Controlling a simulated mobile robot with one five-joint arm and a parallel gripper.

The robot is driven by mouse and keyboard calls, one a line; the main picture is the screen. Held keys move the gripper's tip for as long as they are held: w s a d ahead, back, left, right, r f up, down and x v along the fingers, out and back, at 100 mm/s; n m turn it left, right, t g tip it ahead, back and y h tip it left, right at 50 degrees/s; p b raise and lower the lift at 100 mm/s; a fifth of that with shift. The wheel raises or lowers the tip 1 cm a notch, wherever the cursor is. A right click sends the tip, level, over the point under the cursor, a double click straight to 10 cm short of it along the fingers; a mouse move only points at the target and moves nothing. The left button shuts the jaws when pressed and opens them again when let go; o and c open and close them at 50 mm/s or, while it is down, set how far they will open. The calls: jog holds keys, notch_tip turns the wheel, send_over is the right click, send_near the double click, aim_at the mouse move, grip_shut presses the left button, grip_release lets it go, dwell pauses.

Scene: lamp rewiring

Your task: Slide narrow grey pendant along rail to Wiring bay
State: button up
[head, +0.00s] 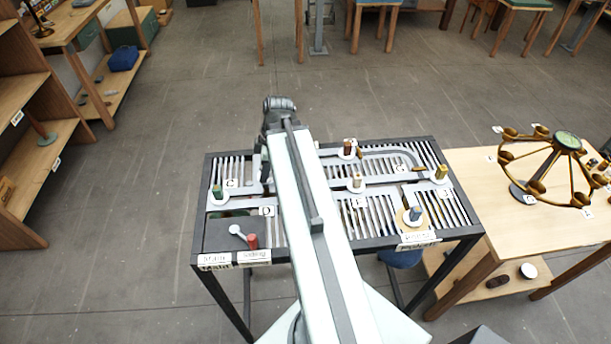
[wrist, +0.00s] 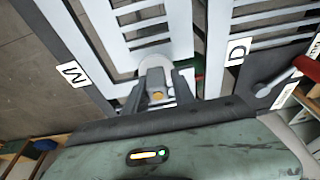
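The rail board (head: 210,165) is a black-framed table with pale slotted rails. In the wrist view, a narrow grey piece with an orange spot on top (wrist: 157,96), seemingly the grey pendant, stands at a pale round base (wrist: 154,62). My gripper (wrist: 160,88) has a finger on each side of it; I cannot tell whether they touch it. In the head view my arm hides this piece, and my gripper (head: 263,165) shows only as a dark shape over the left part of the board. A front-left plate (head: 253,256) seems to read wiring, but its lettering is blurred.
A red-ended white lever (head: 238,231) sits front left. A wooden table (head: 480,170) with a brass chandelier (head: 540,185) adjoins on the right.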

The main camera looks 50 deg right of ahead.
jog(key=shift+d+r+p, duration=0.15)
jog(key=shift+r+p, duration=0.1)
jog(key=shift+p, duration=0.05)
jog(key=p+v, duration=0.7)
jog(key=shift+r, duration=0.15)
jog(key=shift+s, duration=0.1)
